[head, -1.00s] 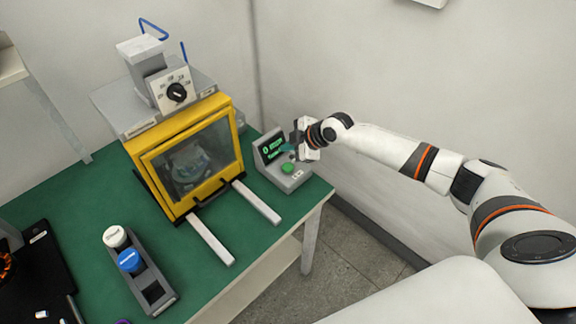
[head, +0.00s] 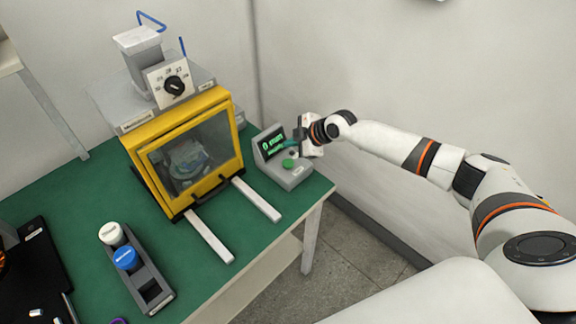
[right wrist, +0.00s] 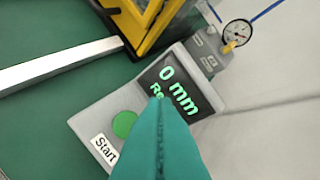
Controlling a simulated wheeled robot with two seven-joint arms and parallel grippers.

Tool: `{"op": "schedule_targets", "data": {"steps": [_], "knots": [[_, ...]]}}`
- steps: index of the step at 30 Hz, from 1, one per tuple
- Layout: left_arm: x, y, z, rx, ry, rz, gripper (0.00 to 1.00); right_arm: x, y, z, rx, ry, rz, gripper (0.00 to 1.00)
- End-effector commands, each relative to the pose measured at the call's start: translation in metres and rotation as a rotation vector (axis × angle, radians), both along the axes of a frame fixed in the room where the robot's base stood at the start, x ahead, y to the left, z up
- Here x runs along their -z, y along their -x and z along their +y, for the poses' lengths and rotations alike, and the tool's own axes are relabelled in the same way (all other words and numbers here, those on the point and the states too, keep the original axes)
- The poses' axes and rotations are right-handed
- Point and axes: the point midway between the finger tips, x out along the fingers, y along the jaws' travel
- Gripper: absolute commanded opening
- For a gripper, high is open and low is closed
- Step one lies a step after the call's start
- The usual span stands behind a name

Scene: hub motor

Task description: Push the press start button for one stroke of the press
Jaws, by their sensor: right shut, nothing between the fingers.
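The green start button (head: 289,163) sits on top of a small grey control box (head: 286,180) at the table's right corner. In the right wrist view the button (right wrist: 124,124) lies left of my fingers, beside a "Start" label. The box's dark display (right wrist: 181,87) reads "0 mm", with a second line partly hidden by the fingers. My right gripper (head: 290,146) is shut and empty, its teal fingertips over the box, close to the button. In the wrist view the shut fingers (right wrist: 160,104) cover part of the box; I cannot tell their exact height. My left gripper is not in view.
The press (head: 185,150) stands left of the box, its yellow-framed window down in front. Two pale rails (head: 210,236) stick out before it. A dark rack (head: 153,283) holds a white-capped and a blue-capped container. A wall is close behind my right arm.

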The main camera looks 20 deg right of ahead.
Motion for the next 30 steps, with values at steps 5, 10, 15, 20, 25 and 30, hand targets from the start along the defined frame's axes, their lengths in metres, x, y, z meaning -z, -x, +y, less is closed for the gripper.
{"op": "schedule_targets", "data": {"steps": [5, 10, 15, 20, 25, 30], "knots": [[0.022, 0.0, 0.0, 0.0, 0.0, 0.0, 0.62, 0.032, 0.0, 0.0, 0.0, -0.001, 0.001, 0.0], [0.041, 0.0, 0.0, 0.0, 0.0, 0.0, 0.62, 0.053, 0.0, 0.001, -0.001, -0.001, 0.001, 0.0], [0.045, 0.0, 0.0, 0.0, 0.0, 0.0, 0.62, 0.057, 0.0, 0.0, -0.001, 0.0, 0.001, 0.0], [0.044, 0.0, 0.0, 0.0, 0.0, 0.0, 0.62, 0.056, 0.0, 0.0, -0.001, 0.0, 0.001, 0.0], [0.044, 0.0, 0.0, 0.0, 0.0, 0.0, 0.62, 0.055, 0.0, 0.0, 0.0, 0.0, 0.0, 0.0], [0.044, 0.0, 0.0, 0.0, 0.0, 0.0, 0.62, 0.055, 0.0, 0.0, 0.0, 0.0, 0.0, 0.0]]}}
